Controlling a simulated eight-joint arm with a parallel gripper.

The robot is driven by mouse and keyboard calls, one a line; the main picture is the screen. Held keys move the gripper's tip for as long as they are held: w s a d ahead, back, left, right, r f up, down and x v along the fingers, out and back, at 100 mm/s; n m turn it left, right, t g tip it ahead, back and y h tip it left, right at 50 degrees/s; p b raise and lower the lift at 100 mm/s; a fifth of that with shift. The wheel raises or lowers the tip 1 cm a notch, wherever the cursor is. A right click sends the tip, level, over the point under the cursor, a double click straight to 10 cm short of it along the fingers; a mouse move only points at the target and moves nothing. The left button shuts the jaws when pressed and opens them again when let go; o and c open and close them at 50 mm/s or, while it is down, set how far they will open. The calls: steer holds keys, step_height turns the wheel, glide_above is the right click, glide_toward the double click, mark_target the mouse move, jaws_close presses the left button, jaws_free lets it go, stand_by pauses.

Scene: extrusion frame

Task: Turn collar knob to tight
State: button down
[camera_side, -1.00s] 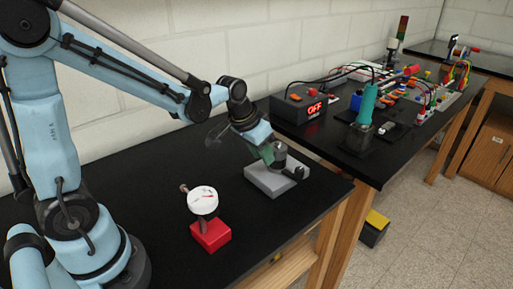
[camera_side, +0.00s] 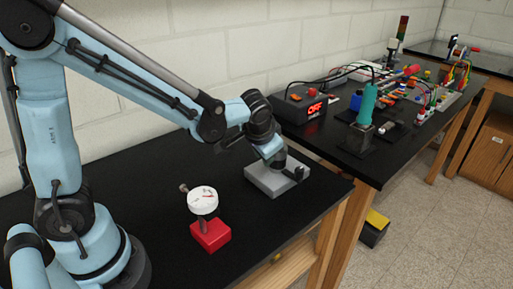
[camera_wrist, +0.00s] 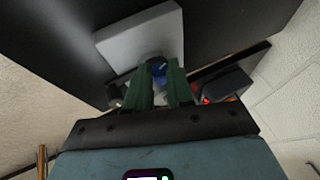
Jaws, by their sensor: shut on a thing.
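The grey block (camera_side: 262,181) sits on the black bench, with a small black part (camera_side: 299,174) at its right front edge. A round dark and blue piece, which I take as the collar knob (camera_wrist: 157,68), stands on the block in the wrist view. My gripper (camera_wrist: 160,82) has its two green fingers on either side of this piece and is shut on it. In the side view, my gripper (camera_side: 279,163) reaches down over the block, and the wrist hides most of the knob. Markings for tight cannot be made out.
A white round dial (camera_side: 202,200) on a red base (camera_side: 211,236) stands in front, left of the block.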

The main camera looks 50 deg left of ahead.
steer(key=shift+d+f+m+y, duration=0.1)
steer(key=shift+d+m+y, duration=0.1)
steer(key=shift+y, duration=0.6)
steer(key=shift+d+f+m+y, duration=0.1)
steer(key=shift+d+m+y, duration=0.1)
steer(key=shift+y, duration=0.6)
steer(key=c, duration=1)
jaws_free()
steer(key=v, duration=1.2)
steer(key=shift+s+d, duration=0.1)
steer(key=shift+d, duration=0.05)
steer(key=shift+f, duration=0.1)
